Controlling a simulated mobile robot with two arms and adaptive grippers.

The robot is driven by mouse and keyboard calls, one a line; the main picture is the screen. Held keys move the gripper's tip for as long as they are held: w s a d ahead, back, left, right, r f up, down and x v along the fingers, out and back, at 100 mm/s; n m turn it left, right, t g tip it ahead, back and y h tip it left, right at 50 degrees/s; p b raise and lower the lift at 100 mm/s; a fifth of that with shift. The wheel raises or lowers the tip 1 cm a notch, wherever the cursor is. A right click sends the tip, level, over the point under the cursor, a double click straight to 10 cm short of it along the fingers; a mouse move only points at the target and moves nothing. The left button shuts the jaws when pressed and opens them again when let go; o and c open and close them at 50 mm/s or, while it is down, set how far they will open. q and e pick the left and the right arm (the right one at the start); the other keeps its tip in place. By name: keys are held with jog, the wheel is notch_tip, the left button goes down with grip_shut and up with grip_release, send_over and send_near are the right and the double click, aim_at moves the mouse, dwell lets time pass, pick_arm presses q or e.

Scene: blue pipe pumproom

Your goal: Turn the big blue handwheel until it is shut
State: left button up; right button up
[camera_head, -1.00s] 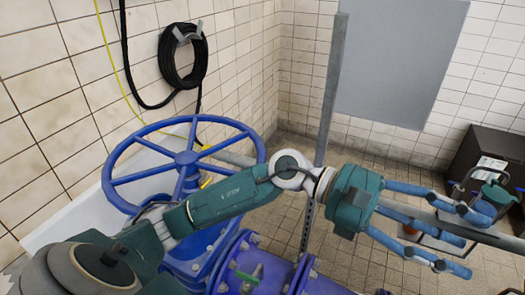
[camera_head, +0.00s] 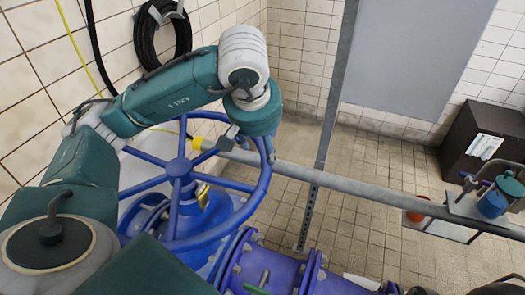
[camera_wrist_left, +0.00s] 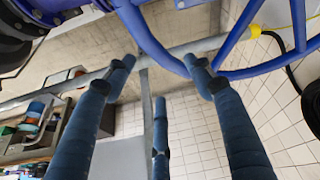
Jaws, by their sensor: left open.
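The big blue handwheel (camera_head: 178,167) is at the left of the head view, on a blue valve body, with its hub and several spokes showing. My left arm reaches over it. My left gripper (camera_head: 268,148) points down at the far right part of the rim, its fingers mostly hidden behind the wrist. In the left wrist view the gripper (camera_wrist_left: 160,78) is open, its dark blue fingers spread. The blue rim (camera_wrist_left: 146,42) passes near the fingertips there; I cannot tell whether they touch it. My right gripper is not in view.
A grey horizontal pipe (camera_head: 370,189) crosses behind the wheel, beside an upright grey post (camera_head: 335,90). A black hose coil (camera_head: 163,33) hangs on the tiled wall. Blue flanged piping (camera_head: 285,272) lies below. A dark cabinet (camera_head: 480,140) stands at right; the tiled floor between is open.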

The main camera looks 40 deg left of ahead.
aim_at(266, 161)
pick_arm(q)
jog(key=x, duration=0.2)
jog(key=d+p+x, duration=0.1)
jog(key=x, duration=0.1)
jog(key=shift+f, duration=0.35)
jog(key=x, duration=0.3)
jog(key=shift+a+r+p, duration=0.1)
jog(key=shift+a+p, duration=0.2)
jog(key=shift+w+f, duration=0.2)
jog(key=shift+f, duration=0.35)
jog(key=shift+c, duration=1.3)
grip_shut()
jog(key=shift+w, duration=0.1)
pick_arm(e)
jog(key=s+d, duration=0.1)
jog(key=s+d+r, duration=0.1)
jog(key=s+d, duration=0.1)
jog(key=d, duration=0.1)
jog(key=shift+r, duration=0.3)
